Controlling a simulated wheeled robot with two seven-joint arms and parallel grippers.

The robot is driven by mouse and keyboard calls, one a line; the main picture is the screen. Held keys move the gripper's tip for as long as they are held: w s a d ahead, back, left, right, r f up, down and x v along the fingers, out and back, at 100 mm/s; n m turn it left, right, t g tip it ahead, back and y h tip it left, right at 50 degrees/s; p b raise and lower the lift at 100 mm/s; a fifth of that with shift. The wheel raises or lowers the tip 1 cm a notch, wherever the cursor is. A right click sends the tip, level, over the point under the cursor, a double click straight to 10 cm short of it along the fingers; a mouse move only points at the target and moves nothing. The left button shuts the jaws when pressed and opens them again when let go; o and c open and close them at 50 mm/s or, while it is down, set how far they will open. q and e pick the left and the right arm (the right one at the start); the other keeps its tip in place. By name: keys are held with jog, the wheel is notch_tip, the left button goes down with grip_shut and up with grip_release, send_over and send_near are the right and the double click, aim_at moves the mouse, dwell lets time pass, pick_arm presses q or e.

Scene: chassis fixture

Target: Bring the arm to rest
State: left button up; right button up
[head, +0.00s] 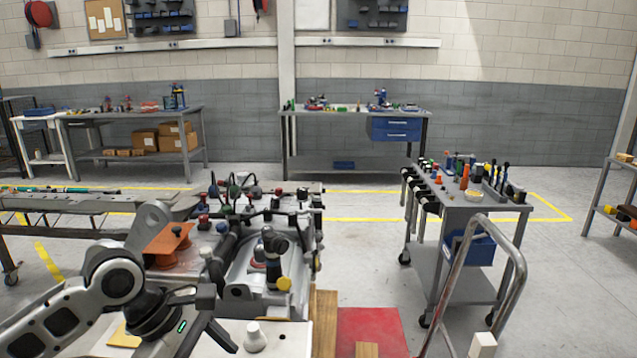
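My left arm comes in from the lower left, grey and black. Its black gripper (208,335) is over the near end of the chassis fixture (290,312). The two fingers look spread apart, with nothing seen between them. A white knob-like piece (255,337) stands just right of the fingers. The fixture carries several red, green and black knobs, an orange block (168,245) and a dark upright part with a yellow cap (284,284). My arm hides part of the fixture's left side. My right gripper is not in view.
Workbenches (355,112) line the back wall. Open floor lies between fixture and trolley.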

pick_arm(q)
jog(key=s+d+f+m+t+h, duration=0.1)
jog(key=d+f+m+t, duration=0.25)
jog(key=f, duration=0.35)
jog(key=s+d+f+m+t, duration=0.1)
jog(key=d+f+m+t, duration=0.15)
jog(key=f+m, duration=0.3)
jog(key=s+a+f+m+t+y, duration=0.3)
jog(key=s+a+f+m, duration=0.3)
jog(key=s, duration=0.7)
notch_tip(320, 180, down, 4)
jog(key=m+y, duration=0.1)
jog(key=m, duration=0.1)
jog(key=shift+a+m, duration=0.15)
jog(key=shift+m, duration=0.15)
